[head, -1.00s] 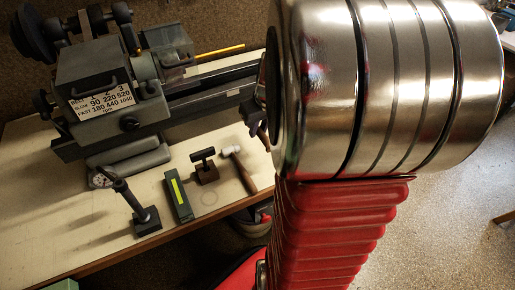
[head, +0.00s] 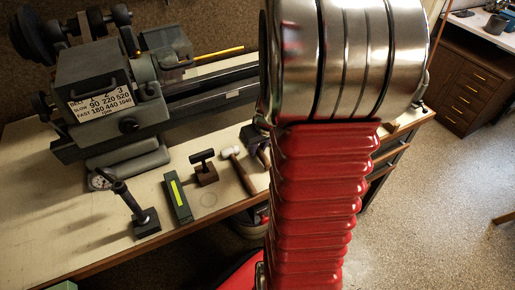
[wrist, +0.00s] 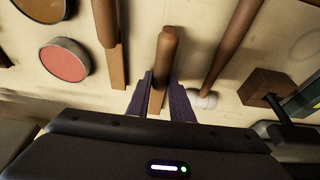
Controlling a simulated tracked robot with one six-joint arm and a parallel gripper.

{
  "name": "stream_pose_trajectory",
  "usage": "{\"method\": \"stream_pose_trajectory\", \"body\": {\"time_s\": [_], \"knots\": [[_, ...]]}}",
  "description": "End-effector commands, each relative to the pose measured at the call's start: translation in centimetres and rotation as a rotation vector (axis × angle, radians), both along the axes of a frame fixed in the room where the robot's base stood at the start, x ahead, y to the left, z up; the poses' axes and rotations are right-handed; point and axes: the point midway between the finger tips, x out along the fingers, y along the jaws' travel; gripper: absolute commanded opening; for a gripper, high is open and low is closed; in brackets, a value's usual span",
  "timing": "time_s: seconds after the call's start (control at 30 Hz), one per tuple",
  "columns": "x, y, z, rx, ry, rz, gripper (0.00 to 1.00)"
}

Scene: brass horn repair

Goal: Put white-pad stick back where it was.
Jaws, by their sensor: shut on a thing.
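In the wrist view, my gripper (wrist: 160,88) has its two dark purple fingers closed around a brown wooden stick (wrist: 168,45). The stick has a rounded handle at the top and a flatter, lighter part running down between the fingers. Its far end is hidden by my gripper, so I see no white pad on it. I cannot tell whether the stick touches the bench. In the head view, my arm hides the stick, and only a dark part of my gripper (head: 256,145) shows at the arm's left edge, above the bench.
A second wooden stick (wrist: 106,25) is close on the left. A white-headed mallet (wrist: 205,98) and a dark-handled wooden block (wrist: 265,88) are on the right. A red-topped round tin (wrist: 65,62) is at left. The lathe (head: 100,80) stands behind on the bench (head: 85,225).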

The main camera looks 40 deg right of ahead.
Motion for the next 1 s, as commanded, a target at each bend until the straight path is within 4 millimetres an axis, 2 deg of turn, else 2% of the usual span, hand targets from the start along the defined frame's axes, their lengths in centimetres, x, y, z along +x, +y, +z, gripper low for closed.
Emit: {"method": "stream_pose_trajectory", "body": {"time_s": [0.4,0.43,0.67,1.0], "knots": [[-0.02,-0.07,-0.49,-0.001,-0.001,-0.001,0.02],[-0.02,-0.07,-0.46,-0.001,-0.001,-0.001,0.22],[-0.03,-0.09,-0.45,-0.001,-0.001,-0.002,0.38],[-0.03,-0.11,-0.2,-0.002,-0.002,-0.003,0.39]]}}
